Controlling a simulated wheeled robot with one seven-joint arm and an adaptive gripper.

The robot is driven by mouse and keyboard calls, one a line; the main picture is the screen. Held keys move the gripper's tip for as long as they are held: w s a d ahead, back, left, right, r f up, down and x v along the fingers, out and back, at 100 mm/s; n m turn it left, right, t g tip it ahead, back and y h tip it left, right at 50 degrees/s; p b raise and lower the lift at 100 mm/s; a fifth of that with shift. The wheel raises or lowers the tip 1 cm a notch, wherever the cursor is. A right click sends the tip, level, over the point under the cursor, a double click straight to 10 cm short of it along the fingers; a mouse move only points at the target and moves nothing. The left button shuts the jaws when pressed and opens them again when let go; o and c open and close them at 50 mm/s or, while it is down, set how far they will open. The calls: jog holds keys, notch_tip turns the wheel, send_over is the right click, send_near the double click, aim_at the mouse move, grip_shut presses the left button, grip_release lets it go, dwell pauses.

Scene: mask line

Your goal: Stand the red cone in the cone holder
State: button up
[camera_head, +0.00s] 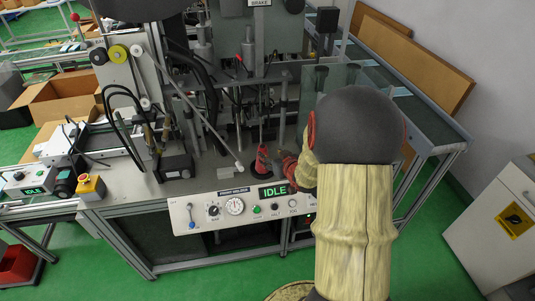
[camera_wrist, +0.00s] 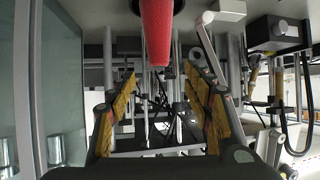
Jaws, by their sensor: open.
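The red cone (camera_wrist: 157,30) is large at the top of the wrist view, its narrow end pointing down in that picture. A dark round piece, which looks like the cone holder (camera_wrist: 180,5), shows beside and behind its wide end. In the head view the red cone (camera_head: 262,158) looks upright over the dark round holder (camera_head: 257,172) on the machine deck. I cannot tell whether it is fully seated. My gripper (camera_wrist: 158,76) is open, its fingers apart on either side below the cone's tip. In the head view my gripper (camera_head: 280,158) is just right of the cone, partly hidden by my arm.
The control panel (camera_head: 250,207) with an IDLE display runs along the machine's front edge. Rods, hoses and a slanted bar (camera_head: 205,120) stand left of the cone. A glass panel (camera_wrist: 55,80) stands at the left of the wrist view.

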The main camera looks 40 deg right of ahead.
jog(key=s+a+r+n+g, duration=0.1)
jog(key=s+a+r+g, duration=0.2)
jog(key=a+r, duration=1.2)
jog(key=s+a+r+n+g+y, duration=0.1)
jog(key=s+a+r+y, duration=0.1)
jog(key=s+a, duration=0.7)
jog(key=s+a+r+n+g+y, duration=0.1)
jog(key=s+a+r+n+y, duration=0.1)
jog(key=s+a, duration=0.7)
jog(key=shift+a+r+g, duration=0.15)
jog(key=shift+a+g, duration=0.05)
jog(key=shift+g, duration=0.2)
notch_tip(320, 180, down, 3)
jog(key=b, duration=0.2)
jog(key=shift+r+b, duration=0.15)
jog(key=shift+b, duration=0.15)
jog(key=shift+w, duration=0.1)
jog(key=shift+c, duration=0.9)
